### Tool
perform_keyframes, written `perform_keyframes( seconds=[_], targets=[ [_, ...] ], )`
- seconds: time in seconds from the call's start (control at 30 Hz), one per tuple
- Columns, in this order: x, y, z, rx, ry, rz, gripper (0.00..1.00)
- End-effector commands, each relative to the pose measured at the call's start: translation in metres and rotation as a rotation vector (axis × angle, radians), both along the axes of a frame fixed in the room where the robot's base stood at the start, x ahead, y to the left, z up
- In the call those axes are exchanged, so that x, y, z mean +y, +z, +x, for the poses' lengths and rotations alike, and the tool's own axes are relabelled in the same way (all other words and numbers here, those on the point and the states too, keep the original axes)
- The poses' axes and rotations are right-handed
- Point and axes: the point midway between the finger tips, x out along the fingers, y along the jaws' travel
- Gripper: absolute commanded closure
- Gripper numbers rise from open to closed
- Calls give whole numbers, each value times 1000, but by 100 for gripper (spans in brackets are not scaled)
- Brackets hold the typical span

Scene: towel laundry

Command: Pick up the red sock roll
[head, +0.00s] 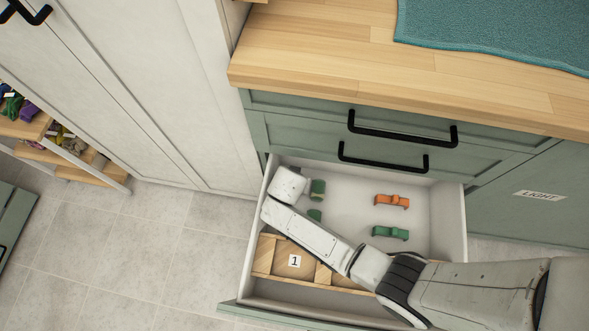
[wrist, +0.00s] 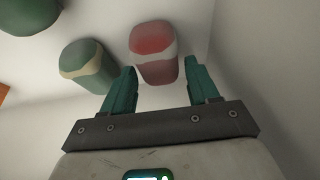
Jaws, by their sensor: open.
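The red sock roll (wrist: 153,45) shows in the wrist view, red with a paler pinkish band. It lies on the white drawer floor near a drawer wall. My gripper (wrist: 160,68) is open and empty, and its two teal fingers point toward the roll. The roll's near end appears between the fingertips; I cannot tell how far below them it lies. In the head view my arm reaches into the drawer's far left corner and hides the red roll and the fingers.
A green roll with a tan band (wrist: 88,62) lies close left of the red one. The open drawer (head: 450,215) also holds an orange roll (head: 392,201), a green roll (head: 390,233) and a wooden section labelled 1 (head: 264,258). The wooden countertop (head: 320,50) overhangs behind.

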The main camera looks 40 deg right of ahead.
Motion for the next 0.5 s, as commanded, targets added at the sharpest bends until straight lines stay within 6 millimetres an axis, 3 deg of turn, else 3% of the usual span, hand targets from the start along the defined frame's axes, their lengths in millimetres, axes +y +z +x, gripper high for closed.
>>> perform_keyframes(
  seconds=[0.1,0.37,0.5],
  targets=[
    [-4,-12,3,0,-1,0,40],
    [-5,-13,4,0,-1,0,40],
    [-5,-13,4,0,-1,0,52]
  ],
)
